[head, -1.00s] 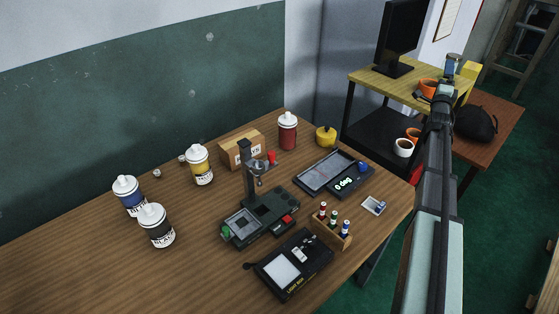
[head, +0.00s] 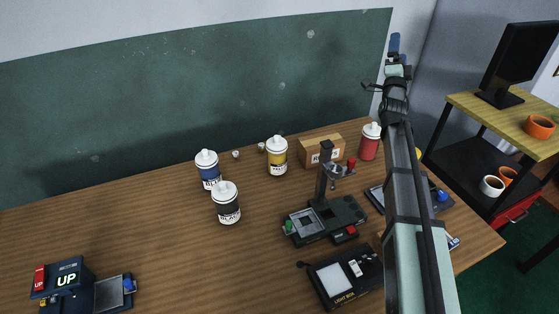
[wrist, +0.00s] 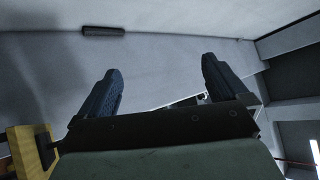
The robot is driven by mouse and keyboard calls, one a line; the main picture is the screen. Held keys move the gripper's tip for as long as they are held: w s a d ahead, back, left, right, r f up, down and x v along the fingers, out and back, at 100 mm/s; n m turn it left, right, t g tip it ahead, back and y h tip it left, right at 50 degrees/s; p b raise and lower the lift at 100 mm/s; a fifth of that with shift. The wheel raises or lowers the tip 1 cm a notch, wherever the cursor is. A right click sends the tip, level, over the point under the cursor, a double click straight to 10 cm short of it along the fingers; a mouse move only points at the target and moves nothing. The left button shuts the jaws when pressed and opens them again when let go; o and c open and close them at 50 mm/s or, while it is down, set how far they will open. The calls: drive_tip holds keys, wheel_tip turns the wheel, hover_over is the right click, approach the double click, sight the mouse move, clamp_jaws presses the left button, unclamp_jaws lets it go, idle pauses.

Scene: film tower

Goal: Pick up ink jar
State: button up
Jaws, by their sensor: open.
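Several bottles with white caps stand upright on the wooden table in the head view: a blue one (head: 208,171), a black one (head: 226,204), a yellow one (head: 277,157) and a red one (head: 370,143). Their labels are too small to read surely, and I cannot tell which container is the ink jar. A yellow edge (head: 418,155) shows beside my arm, which hides most of that thing. My gripper (wrist: 160,65) is open and empty, raised above and beyond the table's back right. The wrist view shows its two blue fingers apart, facing a bare wall.
A box (head: 321,151), a stand device (head: 326,220) and a light box (head: 343,276) occupy the table's right. A device reading "UP" (head: 68,279) sits front left. The table's left middle is clear. A yellow-topped cart (head: 475,110) with a monitor (head: 517,62) stands right.

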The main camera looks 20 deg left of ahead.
drive_tip(key=s+a+r+n+y, duration=0.15)
drive_tip(key=s+a, duration=0.35)
drive_tip(key=a, duration=0.5)
drive_tip(key=s+a+r+n+y, duration=0.1)
drive_tip(key=s+a+n+y, duration=0.3)
drive_tip(key=a, duration=0.5)
drive_tip(key=n+g+y, duration=0.5)
drive_tip(key=n+g, duration=0.1)
drive_tip(key=n, duration=0.1)
hover_over(280, 150)
drive_tip(key=w, duration=0.4)
wheel_tip(280, 150, down, 11)
drive_tip(key=s+d+f+n+g+h, duration=0.1)
drive_tip(key=s+d+f+n+g, duration=0.2)
drive_tip(key=f, duration=0.7)
drive_tip(key=s+f+n+g+h, duration=0.15)
drive_tip(key=s+f+n, duration=0.3)
drive_tip(key=f, duration=0.55)
drive_tip(key=shift+g+y, duration=0.25)
drive_tip(key=shift+y, duration=0.15)
drive_tip(key=shift+f+x, duration=0.2)
drive_tip(key=shift+x, duration=1.45)
drive_tip(key=shift+f+x, duration=0.15)
drive_tip(key=shift+x, duration=1.55)
drive_tip(key=shift+c, duration=0.4)
drive_tip(key=shift+s, duration=0.1)
clamp_jaws()
